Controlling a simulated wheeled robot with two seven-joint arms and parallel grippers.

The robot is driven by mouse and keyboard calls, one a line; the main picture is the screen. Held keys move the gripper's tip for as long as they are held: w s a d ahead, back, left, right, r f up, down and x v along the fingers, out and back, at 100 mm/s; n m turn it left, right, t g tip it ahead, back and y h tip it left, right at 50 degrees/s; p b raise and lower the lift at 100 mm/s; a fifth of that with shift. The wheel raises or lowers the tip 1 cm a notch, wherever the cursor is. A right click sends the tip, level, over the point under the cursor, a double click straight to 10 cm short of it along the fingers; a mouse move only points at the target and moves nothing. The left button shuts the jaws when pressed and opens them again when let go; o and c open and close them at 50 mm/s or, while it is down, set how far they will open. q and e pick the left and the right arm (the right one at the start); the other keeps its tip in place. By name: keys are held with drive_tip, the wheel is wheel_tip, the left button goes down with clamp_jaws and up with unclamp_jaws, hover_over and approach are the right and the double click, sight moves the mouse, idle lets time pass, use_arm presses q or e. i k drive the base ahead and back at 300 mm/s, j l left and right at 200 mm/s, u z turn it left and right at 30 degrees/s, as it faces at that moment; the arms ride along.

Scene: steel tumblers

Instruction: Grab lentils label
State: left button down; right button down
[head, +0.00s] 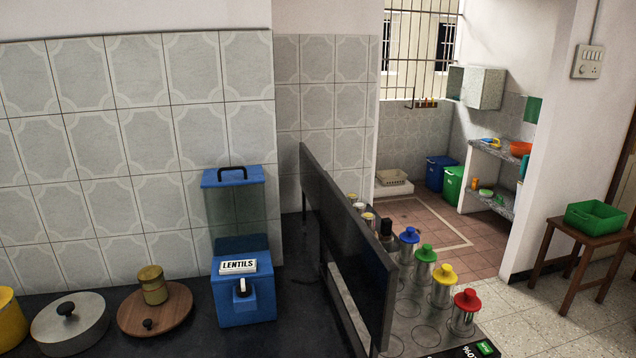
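The lentils label (238,266) is a small white plate with black "LENTILS" lettering. It rests on the sloped top of the blue base of a dispenser (245,301), which stands on the dark counter against the tiled wall. Neither of my grippers shows in the head view.
A dark upright panel (345,245) stands right of the dispenser. Beyond it, steel tumblers with coloured lids (463,312) stand on a surface. A steel pot (70,325), a round wooden board (170,318) with a tin (152,285), and a yellow container (10,322) are left.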

sight(249, 265)
drive_tip(key=z, duration=1.55)
drive_tip(key=k+j, duration=0.4)
drive_tip(key=j, duration=0.15)
drive_tip(key=k+j, duration=0.4)
drive_tip(key=j, duration=0.2)
